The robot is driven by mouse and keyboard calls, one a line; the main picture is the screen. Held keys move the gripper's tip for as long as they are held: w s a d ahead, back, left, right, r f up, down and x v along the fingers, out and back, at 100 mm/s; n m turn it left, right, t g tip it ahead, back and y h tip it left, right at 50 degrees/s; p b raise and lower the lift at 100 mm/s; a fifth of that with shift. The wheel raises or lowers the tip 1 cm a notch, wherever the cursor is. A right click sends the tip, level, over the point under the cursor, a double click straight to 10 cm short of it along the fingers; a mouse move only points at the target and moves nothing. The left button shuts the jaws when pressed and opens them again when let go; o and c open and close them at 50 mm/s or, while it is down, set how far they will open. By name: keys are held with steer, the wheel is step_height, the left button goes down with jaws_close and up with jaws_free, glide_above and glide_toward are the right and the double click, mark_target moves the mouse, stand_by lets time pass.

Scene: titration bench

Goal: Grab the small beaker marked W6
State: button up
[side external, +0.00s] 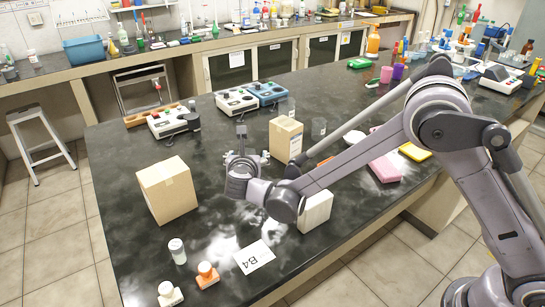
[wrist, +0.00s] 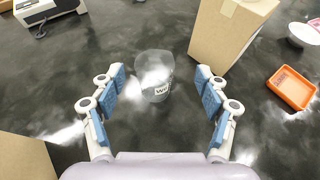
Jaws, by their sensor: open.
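The small beaker (wrist: 153,67) is clear and stands on the dark bench top in the wrist view, with a white label that appears to read W6. It lies ahead of my gripper (wrist: 162,84), roughly centred between the two blue-padded fingers. The fingers are spread wide and touch nothing. In the side view my gripper (side external: 242,150) hangs over the bench between two cardboard boxes. I cannot make out the W6 beaker there; my gripper seems to hide it.
A cardboard box (wrist: 228,32) stands close by at right, beyond the right finger. Another box (wrist: 22,158) is at lower left. An orange tray (wrist: 292,88) lies farther right. In the side view, a B4 card (side external: 254,257) and small bottles (side external: 207,275) are nearer the front.

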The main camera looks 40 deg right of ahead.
mark_target(247, 151)
steer(key=x, duration=0.4)
steer(key=shift+w+a+f, duration=0.15)
steer(key=shift+w+f, duration=0.2)
steer(key=shift+w, duration=0.1)
steer(key=shift+c, duration=0.4)
steer(key=c, duration=1.2)
